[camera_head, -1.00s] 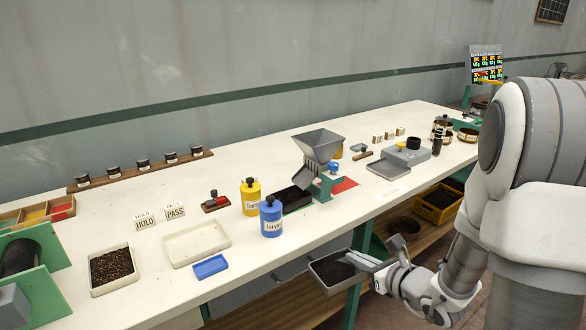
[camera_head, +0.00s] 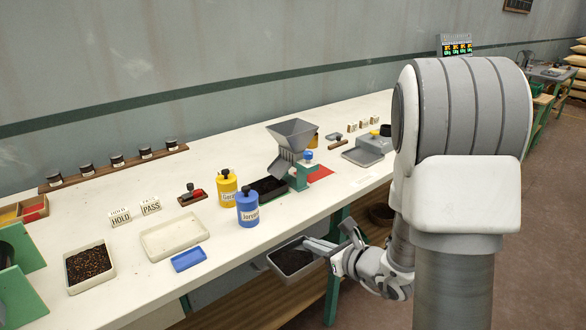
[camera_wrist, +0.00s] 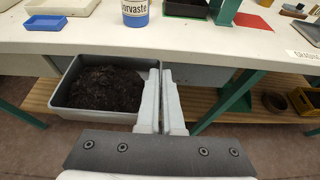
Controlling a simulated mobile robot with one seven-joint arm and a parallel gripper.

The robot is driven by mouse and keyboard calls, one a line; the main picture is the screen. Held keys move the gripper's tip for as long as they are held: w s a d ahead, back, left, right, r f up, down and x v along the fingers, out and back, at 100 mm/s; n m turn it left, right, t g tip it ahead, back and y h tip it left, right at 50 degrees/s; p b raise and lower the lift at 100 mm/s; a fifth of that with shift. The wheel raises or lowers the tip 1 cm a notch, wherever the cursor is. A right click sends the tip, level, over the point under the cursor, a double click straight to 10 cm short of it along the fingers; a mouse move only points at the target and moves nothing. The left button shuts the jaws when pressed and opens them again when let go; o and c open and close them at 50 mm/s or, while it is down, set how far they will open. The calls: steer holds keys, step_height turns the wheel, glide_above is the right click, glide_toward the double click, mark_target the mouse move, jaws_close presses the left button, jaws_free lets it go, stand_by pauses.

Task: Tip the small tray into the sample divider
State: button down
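The small grey tray (camera_head: 291,261) holds dark grains. It is off the bench, in front of the bench's front edge and below the top. My gripper (camera_head: 312,246) is shut on the tray's right rim. In the wrist view the tray (camera_wrist: 70,107) hangs left of the two fingers (camera_wrist: 160,100), roughly level, and the fingers are close together at its right wall. The sample divider (camera_head: 291,155) stands on the bench, with a grey hopper above, a sloping chute and a green base. A black tray (camera_head: 268,187) with dark contents sits at its chute.
A blue jar (camera_head: 248,208) and a yellow jar (camera_head: 227,190) stand left of the divider. An empty cream tray (camera_head: 174,237), a blue dish (camera_head: 188,259) and a bean-filled tray (camera_head: 90,266) lie further left. A scale (camera_head: 368,150) stands at right.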

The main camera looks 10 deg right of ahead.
stand_by(0.5)
steer(key=r+h, duration=0.1)
steer(key=w+r+m, duration=0.1)
steer(key=r, duration=0.1)
steer(key=w+r+m+t+h, duration=0.1)
steer(key=shift+w+r+h, duration=0.2)
steer(key=shift+w+h, duration=0.05)
steer(key=shift+h, duration=0.05)
